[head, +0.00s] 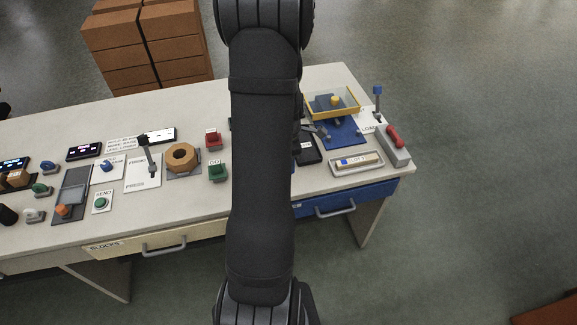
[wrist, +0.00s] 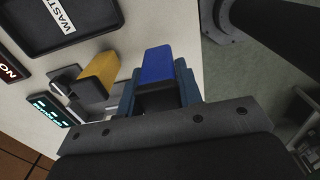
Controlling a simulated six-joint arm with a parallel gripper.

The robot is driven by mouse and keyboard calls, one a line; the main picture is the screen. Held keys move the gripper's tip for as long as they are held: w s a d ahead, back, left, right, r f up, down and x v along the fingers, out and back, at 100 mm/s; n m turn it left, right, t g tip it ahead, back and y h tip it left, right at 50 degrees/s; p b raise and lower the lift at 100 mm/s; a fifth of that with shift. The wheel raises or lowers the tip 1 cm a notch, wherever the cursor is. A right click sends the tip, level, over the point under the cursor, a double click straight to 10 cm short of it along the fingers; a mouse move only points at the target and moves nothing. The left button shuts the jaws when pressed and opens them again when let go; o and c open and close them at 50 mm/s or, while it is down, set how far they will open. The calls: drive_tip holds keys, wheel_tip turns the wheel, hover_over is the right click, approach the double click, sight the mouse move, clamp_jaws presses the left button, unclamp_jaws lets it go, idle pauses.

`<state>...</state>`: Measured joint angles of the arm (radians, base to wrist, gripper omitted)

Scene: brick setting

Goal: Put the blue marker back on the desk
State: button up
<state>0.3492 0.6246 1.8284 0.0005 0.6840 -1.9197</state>
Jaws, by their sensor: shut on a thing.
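My gripper (wrist: 158,88) shows in the wrist view, its two dark fingers shut on a blue block-like piece (wrist: 157,64), which I take to be the blue marker. The piece sticks out past the fingertips; its lower part is hidden between them. The pale desk (wrist: 105,45) lies beyond and to the left of the gripper; I cannot tell the height above it. In the head view my arm covers the middle of the desk (head: 335,76), and the gripper and the held piece cannot be made out.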

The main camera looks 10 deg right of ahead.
drive_tip(key=shift+f, duration=1.75)
drive_tip(key=shift+f, duration=0.1)
drive_tip(key=o, duration=0.8)
wheel_tip(320, 180, up, 12)
drive_tip(key=shift+r, duration=0.15)
wheel_tip(320, 180, down, 12)
drive_tip(key=shift+f, duration=0.25)
drive_tip(key=shift+r, duration=1.45)
